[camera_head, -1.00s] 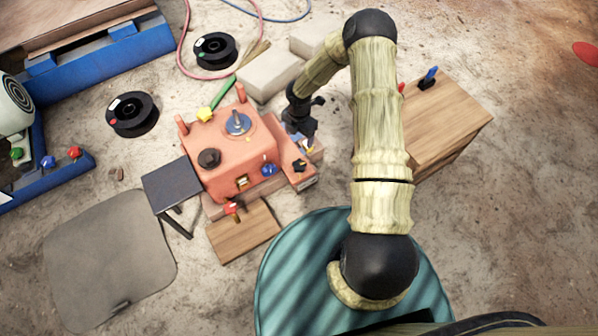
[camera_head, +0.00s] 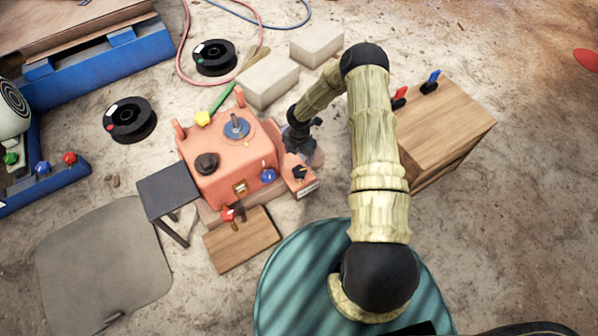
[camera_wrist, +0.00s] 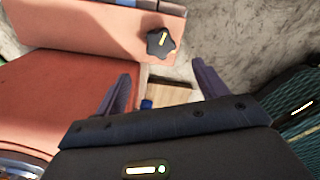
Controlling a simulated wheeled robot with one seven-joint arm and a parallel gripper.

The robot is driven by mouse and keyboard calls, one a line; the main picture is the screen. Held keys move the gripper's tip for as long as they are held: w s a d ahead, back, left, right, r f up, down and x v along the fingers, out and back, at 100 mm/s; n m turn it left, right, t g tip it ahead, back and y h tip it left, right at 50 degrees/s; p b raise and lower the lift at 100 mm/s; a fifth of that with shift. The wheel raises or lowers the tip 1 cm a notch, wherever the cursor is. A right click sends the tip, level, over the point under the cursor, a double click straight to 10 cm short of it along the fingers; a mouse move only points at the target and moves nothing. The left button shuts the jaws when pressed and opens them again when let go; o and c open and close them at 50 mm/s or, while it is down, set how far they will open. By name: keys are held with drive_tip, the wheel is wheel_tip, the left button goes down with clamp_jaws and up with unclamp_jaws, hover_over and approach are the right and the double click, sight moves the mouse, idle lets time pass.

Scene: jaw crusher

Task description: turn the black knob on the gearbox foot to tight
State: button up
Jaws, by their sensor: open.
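The black knob (camera_head: 299,173) sits on the low orange foot (camera_head: 303,187) at the gearbox's (camera_head: 225,165) right side. In the wrist view the knob (camera_wrist: 160,43) is star-shaped with a yellow mark, near the edge of the orange foot (camera_wrist: 85,35). The mark tilts slightly right of upright in that view. My gripper (camera_wrist: 163,88) is open and empty. Its two fingers point toward the knob's side, and the knob appears beyond the fingertips, apart from them. In the head view my gripper is just above and behind the foot, partly hidden by my wrist.
Another black knob (camera_head: 207,163) and a blue-handled disc (camera_head: 237,127) are on top of the gearbox. A blue knob (camera_head: 268,175) is on its front. Pale blocks (camera_head: 268,82) lie behind, and a wooden box (camera_head: 445,130) stands right. Dusty floor is free between foot and box.

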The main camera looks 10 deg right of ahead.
sight(299, 172)
wheel_tip(299, 172, down, 11)
drive_tip(key=b, duration=0.4)
drive_tip(key=shift+c, duration=0.2)
drive_tip(key=c, duration=0.9)
